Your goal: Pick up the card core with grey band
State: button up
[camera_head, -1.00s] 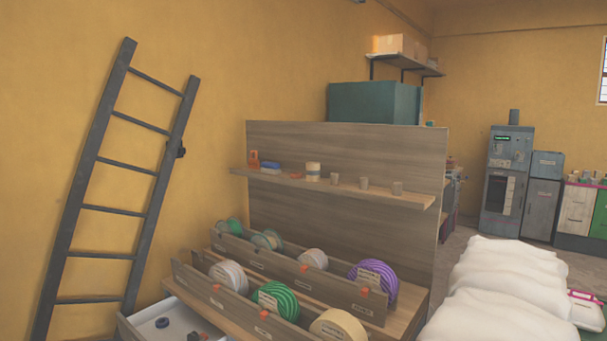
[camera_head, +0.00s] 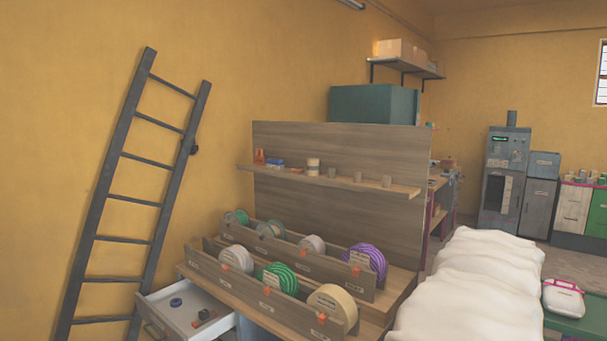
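Several small cylinders stand on the shelf of the wooden bench back. Three are plain brownish-grey, core-like pieces: one left (camera_head: 332,172), one middle (camera_head: 361,184), one right (camera_head: 386,181). Left of them stands a larger cream cylinder (camera_head: 313,165) with a darker band around it. The pieces are too small here to tell which is the card core with grey band. My gripper is not in view.
Below the shelf (camera_head: 400,189), two racks hold rolls of ribbon, among them a green striped roll (camera_head: 279,279) and a purple roll (camera_head: 370,262). An open drawer (camera_head: 172,322) juts out at lower left. White sacks (camera_head: 470,290) lie right. A ladder (camera_head: 115,190) leans left.

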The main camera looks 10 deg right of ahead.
aim_at(312, 164)
jog(key=z, duration=0.05)
jog(key=k, duration=0.65)
jog(key=u, duration=1.05)
jog(key=i, duration=2.45)
jog(key=z, duration=1.5)
jog(key=i, duration=0.55)
jog(key=z, duration=0.4)
